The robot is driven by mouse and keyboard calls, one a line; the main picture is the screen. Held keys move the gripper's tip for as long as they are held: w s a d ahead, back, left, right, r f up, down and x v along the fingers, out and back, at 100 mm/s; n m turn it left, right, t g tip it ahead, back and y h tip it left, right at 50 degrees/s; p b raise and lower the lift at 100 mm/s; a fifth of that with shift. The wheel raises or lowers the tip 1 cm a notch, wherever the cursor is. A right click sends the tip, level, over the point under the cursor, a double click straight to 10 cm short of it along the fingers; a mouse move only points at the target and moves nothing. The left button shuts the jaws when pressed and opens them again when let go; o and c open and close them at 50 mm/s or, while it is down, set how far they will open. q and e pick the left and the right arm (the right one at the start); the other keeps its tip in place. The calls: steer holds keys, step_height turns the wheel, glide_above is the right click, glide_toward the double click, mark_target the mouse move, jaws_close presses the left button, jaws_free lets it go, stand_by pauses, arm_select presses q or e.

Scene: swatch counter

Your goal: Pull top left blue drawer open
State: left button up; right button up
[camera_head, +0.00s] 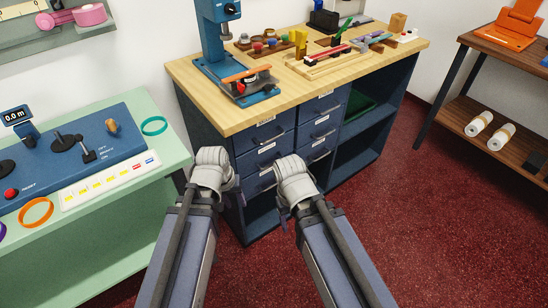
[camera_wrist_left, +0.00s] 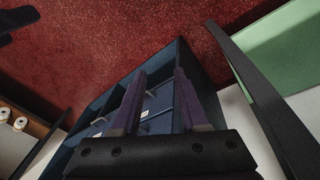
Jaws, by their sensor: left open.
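The blue cabinet has two columns of drawers under a wooden top. The top left blue drawer (camera_head: 252,139) is closed, with a white label and a bar handle (camera_head: 268,142) on its front. My left gripper (camera_head: 231,187) is lower than that drawer, by the cabinet's left front side, apart from the handle. In the left wrist view its two purple fingers (camera_wrist_left: 158,95) are spread with nothing between them; blue drawer fronts (camera_wrist_left: 158,104) show beyond. My right gripper (camera_head: 284,212) is in front of the lower left drawers, partly hidden by its own wrist; its jaws are unclear.
The wooden top (camera_head: 228,119) carries a blue press (camera_head: 213,35) and a tray of small parts. A green table (camera_head: 172,150) with a blue control panel stands at the left. A brown shelf (camera_head: 468,95) stands at the right. Red floor (camera_head: 420,220) is clear at right.

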arm_select(q)
steer(key=w+d+f+n+t+h+b, duration=0.2)
steer(key=w+d+f+n+b, duration=0.1)
steer(key=w+f+b, duration=0.15)
steer(key=n+t+h+b, duration=0.1)
steer(key=n+t+h, duration=0.4)
steer(key=n+t, duration=0.7)
glide_toward(274, 137)
steer(key=w+n+g, duration=0.2)
steer(key=w, duration=0.1)
steer(key=shift+g, duration=0.3)
steer(key=shift+d+r+b+x, duration=0.15)
steer(key=shift+b+x, duration=0.15)
steer(key=shift+x, duration=0.95)
steer(key=shift+d+r+b+x, duration=0.1)
steer(key=shift+b+x, duration=0.25)
steer(key=shift+x, duration=0.95)
steer(key=shift+d+r+b+x, duration=0.15)
steer(key=shift+b+x, duration=0.15)
steer(key=shift+x, duration=0.95)
steer(key=shift+s, duration=0.15)
arm_select(e)
step_height(274, 137, down, 10)
arm_select(q)
steer(key=shift+c, duration=0.3)
arm_select(e)
steer(key=shift+r, duration=0.1)
arm_select(q)
jaws_close()
